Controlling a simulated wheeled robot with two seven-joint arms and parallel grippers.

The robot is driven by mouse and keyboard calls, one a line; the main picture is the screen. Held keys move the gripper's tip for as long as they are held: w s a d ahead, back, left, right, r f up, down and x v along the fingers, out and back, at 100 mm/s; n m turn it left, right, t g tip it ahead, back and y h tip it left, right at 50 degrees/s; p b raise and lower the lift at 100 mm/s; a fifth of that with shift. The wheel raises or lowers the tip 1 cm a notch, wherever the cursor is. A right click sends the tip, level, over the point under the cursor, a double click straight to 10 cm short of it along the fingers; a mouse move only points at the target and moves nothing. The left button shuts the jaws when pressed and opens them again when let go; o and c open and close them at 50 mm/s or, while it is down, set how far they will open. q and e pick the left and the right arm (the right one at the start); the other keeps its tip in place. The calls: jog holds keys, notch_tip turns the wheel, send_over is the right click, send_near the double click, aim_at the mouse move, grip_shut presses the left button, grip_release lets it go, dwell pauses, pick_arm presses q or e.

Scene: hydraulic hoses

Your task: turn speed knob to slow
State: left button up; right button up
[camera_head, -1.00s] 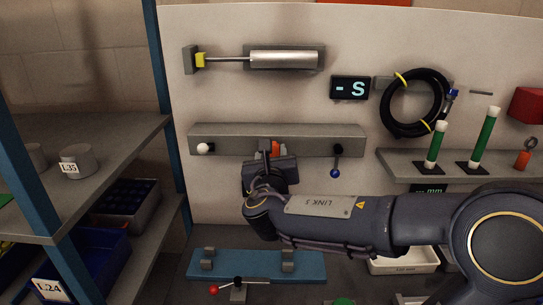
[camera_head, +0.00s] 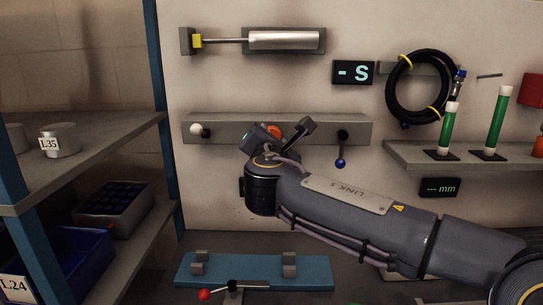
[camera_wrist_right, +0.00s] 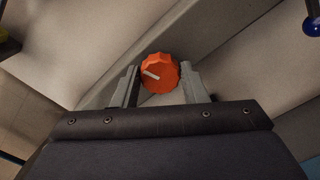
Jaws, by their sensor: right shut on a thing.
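The orange speed knob (camera_head: 274,132) is on the grey bar (camera_head: 230,128) on the back panel, partly hidden by my right gripper in the head view. In the right wrist view the knob (camera_wrist_right: 163,70) is a ribbed orange disc with a white pointer line running toward the left. My right gripper (camera_wrist_right: 165,88) has one finger on each side of the knob and is shut on it. In the head view my right gripper (camera_head: 284,136) is tilted at the bar. My left gripper is in neither view.
On the same bar are a white-knobbed lever (camera_head: 197,130) at left and a blue-knobbed lever (camera_head: 341,150) at right. A display (camera_head: 353,72) above reads "- S". A coiled black hose (camera_head: 392,95) hangs at right above a shelf (camera_head: 410,155) with green cylinders.

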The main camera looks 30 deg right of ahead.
jog(key=shift+f+m+b, duration=0.2)
jog(key=shift+m+b, duration=6.25)
jog(key=shift+m, duration=1.35)
jog(key=o, duration=1)
jog(key=shift+r, duration=0.1)
